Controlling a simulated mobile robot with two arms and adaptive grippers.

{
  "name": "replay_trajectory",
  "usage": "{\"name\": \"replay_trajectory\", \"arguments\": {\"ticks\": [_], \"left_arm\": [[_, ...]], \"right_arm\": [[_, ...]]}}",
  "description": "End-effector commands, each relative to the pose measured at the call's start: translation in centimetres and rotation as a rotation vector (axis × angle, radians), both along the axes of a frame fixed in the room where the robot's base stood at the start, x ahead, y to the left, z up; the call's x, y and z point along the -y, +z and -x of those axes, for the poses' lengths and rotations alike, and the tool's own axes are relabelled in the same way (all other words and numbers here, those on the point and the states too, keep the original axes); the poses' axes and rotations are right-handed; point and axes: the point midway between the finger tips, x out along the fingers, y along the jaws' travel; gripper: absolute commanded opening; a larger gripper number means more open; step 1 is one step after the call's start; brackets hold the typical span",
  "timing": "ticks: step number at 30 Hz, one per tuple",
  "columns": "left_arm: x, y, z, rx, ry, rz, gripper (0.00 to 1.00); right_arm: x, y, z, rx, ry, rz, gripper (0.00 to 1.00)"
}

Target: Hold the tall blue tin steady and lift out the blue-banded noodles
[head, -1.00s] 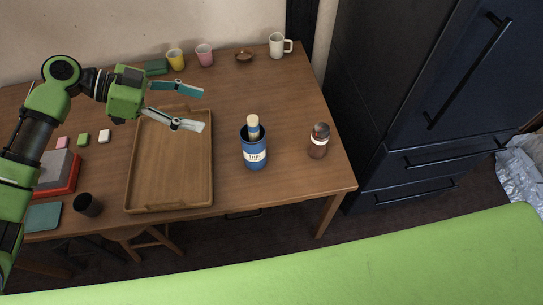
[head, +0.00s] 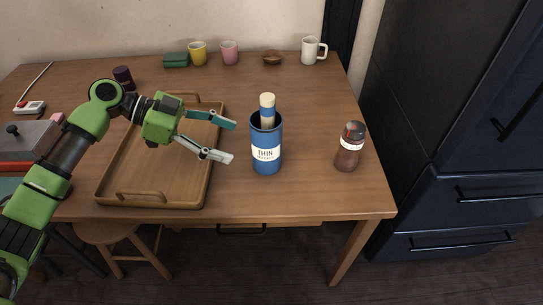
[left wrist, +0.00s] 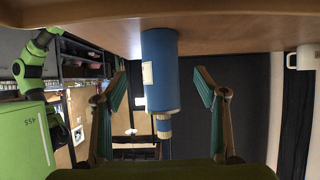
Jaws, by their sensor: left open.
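The tall blue tin (head: 267,169) stands upright on the table, with a white label reading "THIN". The blue-banded noodles (head: 267,112), a pale bundle with a blue band, stand in it and stick out of its mouth. Their lower part is hidden inside. My left gripper (head: 229,141) is open and empty just left of the tin, its fingers pointing at it. In the left wrist view, which is upside down, the tin (left wrist: 165,75) shows between the spread fingers, with the noodles (left wrist: 164,127) out of its mouth. My right gripper is not in view.
A wooden tray (head: 155,190) lies under my left arm. A brown jar (head: 348,150) stands right of the tin. Cups (head: 229,52), a small bowl (head: 272,57) and a white mug (head: 312,50) line the back. Table around the tin is clear.

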Motion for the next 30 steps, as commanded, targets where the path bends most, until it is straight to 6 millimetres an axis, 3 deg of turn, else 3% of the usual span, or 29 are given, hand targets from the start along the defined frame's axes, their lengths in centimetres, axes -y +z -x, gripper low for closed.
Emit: {"name": "replay_trajectory", "arguments": {"ticks": [7, 14, 21, 30], "left_arm": [[0.9, -1.1, 0.0, -0.001, -0.002, -0.001, 0.65], [3.6, -2.6, 0.0, -0.002, -0.001, 0.001, 0.65], [6.7, -4.3, 0.0, 0.0, -0.001, 0.002, 0.65], [8.6, -5.3, 0.0, 0.0, -0.001, 0.001, 0.65]], "right_arm": [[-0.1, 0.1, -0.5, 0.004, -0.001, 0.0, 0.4], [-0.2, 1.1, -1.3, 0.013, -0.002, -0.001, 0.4], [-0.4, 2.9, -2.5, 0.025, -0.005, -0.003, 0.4], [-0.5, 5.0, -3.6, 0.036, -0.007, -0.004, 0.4]]}}
